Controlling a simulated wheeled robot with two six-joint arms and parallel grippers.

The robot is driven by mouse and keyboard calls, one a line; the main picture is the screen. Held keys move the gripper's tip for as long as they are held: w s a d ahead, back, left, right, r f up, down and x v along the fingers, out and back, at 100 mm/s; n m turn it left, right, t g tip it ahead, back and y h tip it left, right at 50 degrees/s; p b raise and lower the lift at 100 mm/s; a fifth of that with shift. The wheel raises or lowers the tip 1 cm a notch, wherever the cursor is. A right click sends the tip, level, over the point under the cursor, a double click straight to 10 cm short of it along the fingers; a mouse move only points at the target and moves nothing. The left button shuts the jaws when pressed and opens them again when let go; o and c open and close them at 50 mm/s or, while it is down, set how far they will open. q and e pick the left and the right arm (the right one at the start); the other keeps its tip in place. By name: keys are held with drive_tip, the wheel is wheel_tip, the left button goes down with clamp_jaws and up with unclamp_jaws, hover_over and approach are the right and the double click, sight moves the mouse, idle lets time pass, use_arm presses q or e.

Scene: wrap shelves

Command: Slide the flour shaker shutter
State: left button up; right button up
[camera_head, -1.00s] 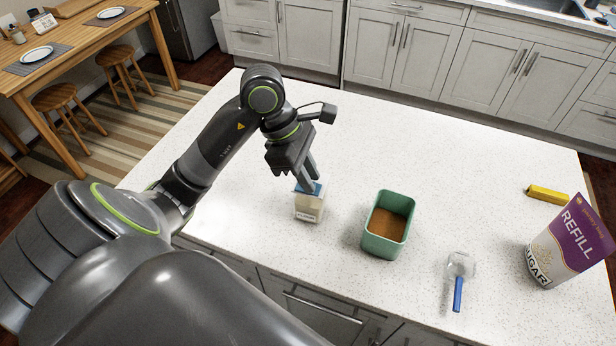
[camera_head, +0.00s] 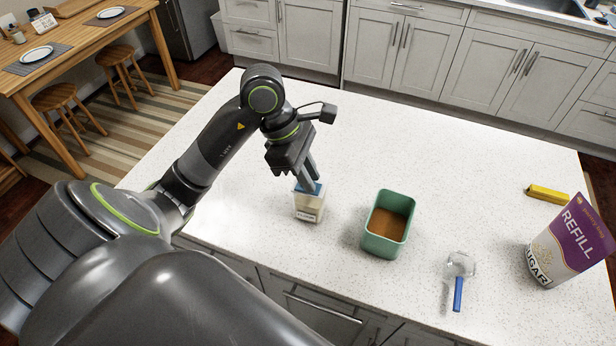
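The flour shaker (camera_head: 309,208) is a small clear, squarish container with pale contents, a light label and a blue top. It stands upright on the white speckled counter, left of the green bin. My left gripper (camera_head: 311,184) points down at the shaker's blue top, with its fingertips at or just over it. The fingers look close together, but their gap and any grip on the shutter cannot be made out. The gripper hides part of the top. My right gripper is not in view.
A green bin (camera_head: 373,242) with brown contents stands right of the shaker. Further right are a scoop with a blue handle (camera_head: 458,294), a purple and white sugar refill bag (camera_head: 570,245) and a yellow object (camera_head: 547,194). The counter (camera_head: 430,150) behind them is clear.

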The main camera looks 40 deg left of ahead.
use_arm(q)
drive_tip(key=shift+c, duration=1)
drive_tip(key=shift+w+a, duration=0.25)
drive_tip(key=shift+w, duration=0.55)
drive_tip(key=shift+w+a, duration=0.25)
drive_tip(key=shift+w, duration=0.55)
drive_tip(key=o, duration=0.4)
drive_tip(key=shift+o, duration=0.2)
wheel_tip(320, 180, up, 7)
drive_tip(key=p, duration=0.6)
drive_tip(key=shift+p, duration=0.3)
